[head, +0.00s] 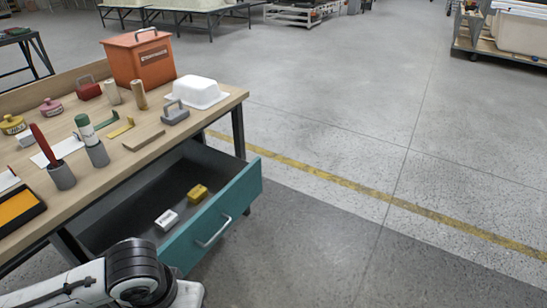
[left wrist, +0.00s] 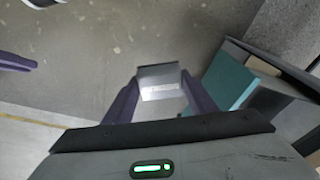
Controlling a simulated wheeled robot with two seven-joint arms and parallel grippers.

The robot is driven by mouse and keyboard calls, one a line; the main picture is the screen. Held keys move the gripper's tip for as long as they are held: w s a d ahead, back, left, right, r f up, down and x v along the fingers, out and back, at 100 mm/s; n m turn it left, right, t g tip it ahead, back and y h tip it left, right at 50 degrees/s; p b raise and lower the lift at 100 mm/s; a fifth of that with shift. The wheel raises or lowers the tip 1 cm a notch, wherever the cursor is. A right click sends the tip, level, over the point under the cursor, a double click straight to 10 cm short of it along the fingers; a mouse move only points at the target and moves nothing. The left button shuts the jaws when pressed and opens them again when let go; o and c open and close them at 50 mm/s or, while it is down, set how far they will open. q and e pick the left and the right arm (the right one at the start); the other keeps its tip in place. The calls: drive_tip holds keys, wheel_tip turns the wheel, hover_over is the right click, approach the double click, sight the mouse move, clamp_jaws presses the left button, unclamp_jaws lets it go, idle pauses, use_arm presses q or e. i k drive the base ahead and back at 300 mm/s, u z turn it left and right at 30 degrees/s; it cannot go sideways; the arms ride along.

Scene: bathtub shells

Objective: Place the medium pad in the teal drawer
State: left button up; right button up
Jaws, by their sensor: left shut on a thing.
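My left gripper (left wrist: 160,84) has purple fingers shut on a small grey pad (left wrist: 158,72) with a pale label, too small to read. The pad is held over the floor, beside the teal drawer (left wrist: 228,82). In the head view the teal drawer (head: 218,222) is pulled out below the workbench. A white pad (head: 167,219) and a yellow pad (head: 197,193) lie apart inside it. My left arm comes in at the bottom left; its gripper is out of the head view. A purple shape at the left wrist view's left edge may be part of my right gripper.
The wooden workbench (head: 118,160) carries a grey handled block (head: 175,114), a white tub (head: 197,93), an orange box (head: 140,60), and several tools and holders. The drawer floor between and around its two pads is bare. Open floor lies to the right.

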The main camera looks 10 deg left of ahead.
sight(191, 210)
drive_tip(key=z, duration=0.8)
drive_tip(key=i, duration=3)
drive_tip(key=u, duration=2.35)
